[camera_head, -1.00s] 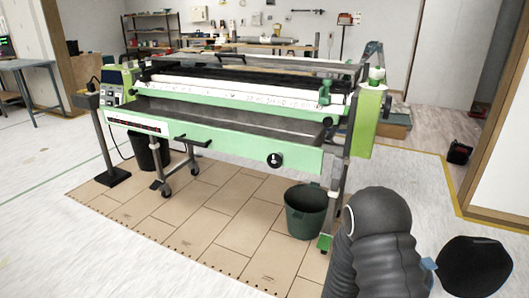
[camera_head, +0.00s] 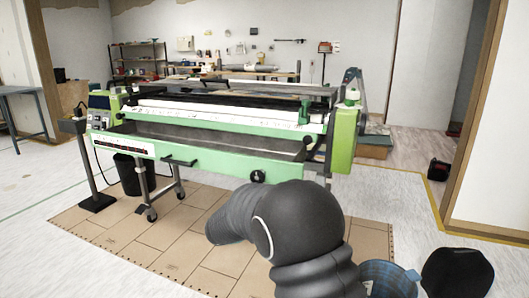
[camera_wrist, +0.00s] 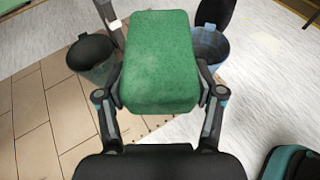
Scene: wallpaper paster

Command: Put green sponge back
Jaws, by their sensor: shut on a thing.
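The green sponge (camera_wrist: 158,62) is a thick rounded block in the middle of the wrist view. My gripper (camera_wrist: 160,88) is shut on it, with one finger on each side, and holds it above the floor. In the head view my arm hides the gripper and the sponge.
A dark green bucket (camera_wrist: 93,58) and a blue bucket (camera_wrist: 210,46) stand beyond the sponge; the blue one also shows in the head view (camera_head: 388,277), beside a black rounded object (camera_head: 457,274). The green pasting machine (camera_head: 215,155) stands on brown floor panels (camera_head: 120,225).

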